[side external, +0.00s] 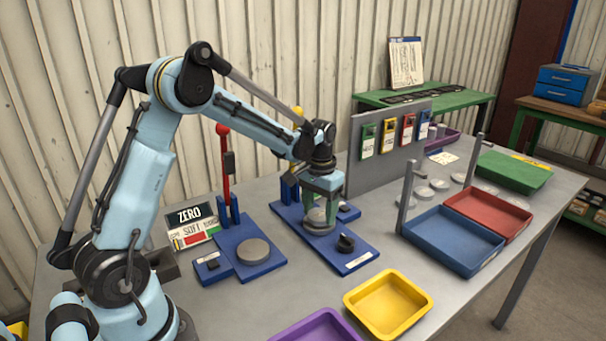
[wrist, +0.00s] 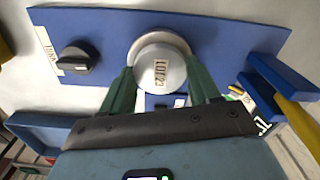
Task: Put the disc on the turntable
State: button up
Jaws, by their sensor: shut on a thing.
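My gripper (side external: 320,203) is over the middle blue base, its green fingers pointing down. It is shut on a pale grey disc (wrist: 158,72) with a printed label on its face; one finger lies on each side of it in the wrist view. The disc also shows between the fingers in the side view (side external: 316,215). Directly beneath is the round grey turntable (side external: 319,230), whose rim shows around the far edge of the disc in the wrist view (wrist: 152,37). I cannot tell whether the disc touches the turntable.
A black knob (side external: 345,243) is on the same blue base. To the left, another blue base (side external: 240,262) carries a round grey plate (side external: 253,251) and a red-topped post (side external: 224,160). A grey panel (side external: 385,150) stands behind. Yellow (side external: 388,317), blue (side external: 455,266) and red (side external: 487,237) trays lie right.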

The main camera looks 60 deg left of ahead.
aim_at(320, 214)
jog(key=shift+f, duration=0.15)
jog(key=o, duration=1.3)
jog(key=shift+o, duration=0.2)
notch_tip(320, 214, up, 12)
jog(key=s+d+f+m+t, duration=0.1)
jog(key=s+d+m+t, duration=0.2)
jog(key=s+d+t, duration=0.4)
jog(key=shift+s+d+f, duration=0.2)
jog(key=shift+s+d, duration=2.3)
jog(key=shift+s, duration=1.05)
